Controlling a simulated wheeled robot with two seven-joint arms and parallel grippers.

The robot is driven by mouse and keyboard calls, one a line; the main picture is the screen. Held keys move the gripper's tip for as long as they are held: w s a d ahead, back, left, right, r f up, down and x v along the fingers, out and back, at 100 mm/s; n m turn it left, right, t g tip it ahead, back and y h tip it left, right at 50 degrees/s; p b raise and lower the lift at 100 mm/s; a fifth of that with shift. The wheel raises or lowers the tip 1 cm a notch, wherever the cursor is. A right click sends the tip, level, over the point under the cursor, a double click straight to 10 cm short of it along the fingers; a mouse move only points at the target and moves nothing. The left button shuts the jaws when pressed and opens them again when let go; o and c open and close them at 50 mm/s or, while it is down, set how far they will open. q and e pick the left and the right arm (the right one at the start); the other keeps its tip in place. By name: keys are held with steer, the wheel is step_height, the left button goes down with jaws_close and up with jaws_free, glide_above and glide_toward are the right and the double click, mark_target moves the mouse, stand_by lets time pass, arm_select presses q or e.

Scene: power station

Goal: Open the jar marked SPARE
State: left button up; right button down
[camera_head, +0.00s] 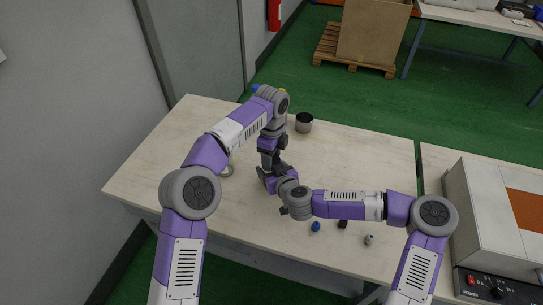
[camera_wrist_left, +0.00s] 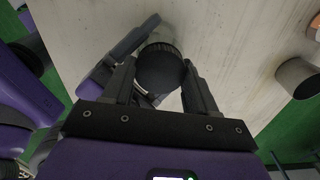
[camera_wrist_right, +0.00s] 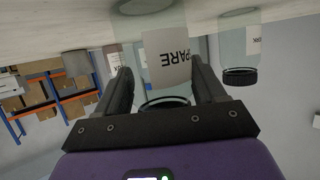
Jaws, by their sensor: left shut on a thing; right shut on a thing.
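The jar marked SPARE (camera_wrist_right: 167,62) is between the fingers of my right gripper (camera_wrist_right: 165,85) in the right wrist view. It is clear with a white label, of which "PARE" shows. The view is upside down, with the table at the top. My left gripper (camera_wrist_left: 160,75) is shut around the round black lid (camera_wrist_left: 160,68) in the left wrist view. In the head view my left gripper (camera_head: 271,162) is above my right gripper (camera_head: 268,182), and the two hide the jar. I cannot tell whether the lid is apart from the jar.
Another clear jar with a black lid (camera_wrist_right: 240,77) stands nearby in the right wrist view. A dark grey can (camera_head: 304,122) stands at the table's back. A blue piece (camera_head: 316,227), a black piece (camera_head: 342,223) and a small silvery piece (camera_head: 368,240) lie in front. A boxy device (camera_head: 495,215) is at right.

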steer(key=shift+f, duration=0.1)
arm_select(q)
steer(key=o, duration=1.2)
steer(key=shift+c, duration=0.2)
steer(key=shift+r, duration=2.3)
arm_select(e)
steer(key=shift+c, duration=0.8)
jaws_free()
steer(key=shift+o, duration=0.7)
